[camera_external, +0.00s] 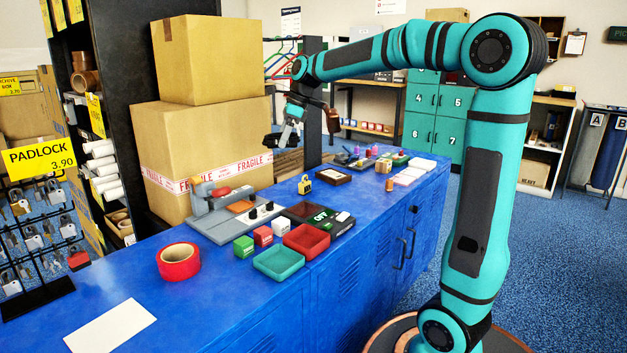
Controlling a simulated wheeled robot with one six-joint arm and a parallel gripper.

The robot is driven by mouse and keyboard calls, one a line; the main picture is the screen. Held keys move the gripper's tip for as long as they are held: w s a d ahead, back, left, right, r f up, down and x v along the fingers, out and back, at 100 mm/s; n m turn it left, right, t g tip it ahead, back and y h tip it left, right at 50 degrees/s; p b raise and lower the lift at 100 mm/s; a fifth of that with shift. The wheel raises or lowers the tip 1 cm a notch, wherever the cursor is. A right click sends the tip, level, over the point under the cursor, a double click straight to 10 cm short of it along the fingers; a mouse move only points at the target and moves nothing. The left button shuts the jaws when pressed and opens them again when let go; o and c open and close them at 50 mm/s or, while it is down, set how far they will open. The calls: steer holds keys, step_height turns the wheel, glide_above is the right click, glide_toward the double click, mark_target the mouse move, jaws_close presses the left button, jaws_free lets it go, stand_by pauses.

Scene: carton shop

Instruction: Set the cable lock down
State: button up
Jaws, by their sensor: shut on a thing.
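My gripper (284,136) hangs at the end of the teal arm, above the blue counter (222,285) and in front of the stacked cartons' right side. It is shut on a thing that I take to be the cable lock. The held thing is small and dark at the jaws, and its shape and any cable cannot be made out. The jaws are clear of the counter top. A yellow padlock (304,186) stands on the counter below and right of my gripper.
Cartons (205,135) stand at the counter's back left. A grey tool (215,212), a red tray (306,241), a teal tray (279,264), small boxes and red tape (178,262) crowd the middle. Small goods line the far end. The near left counter is mostly clear around white paper (110,326).

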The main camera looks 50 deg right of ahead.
steer(key=s+d+m, duration=0.3)
steer(key=s+d, duration=0.4)
steer(key=d, duration=0.7)
steer(key=m+t+h, duration=0.1)
steer(key=m+h, duration=0.1)
glide_above(354, 198)
steer(key=s, duration=0.2)
steer(key=f, duration=1.8)
steer(key=shift+w+d, duration=0.2)
steer(key=shift+f, duration=2.15)
steer(key=shift+f, duration=0.15)
steer(key=o, duration=1.1)
steer(key=v, duration=1.2)
steer(key=shift+d, duration=0.25)
steer(key=shift+a, duration=0.1)
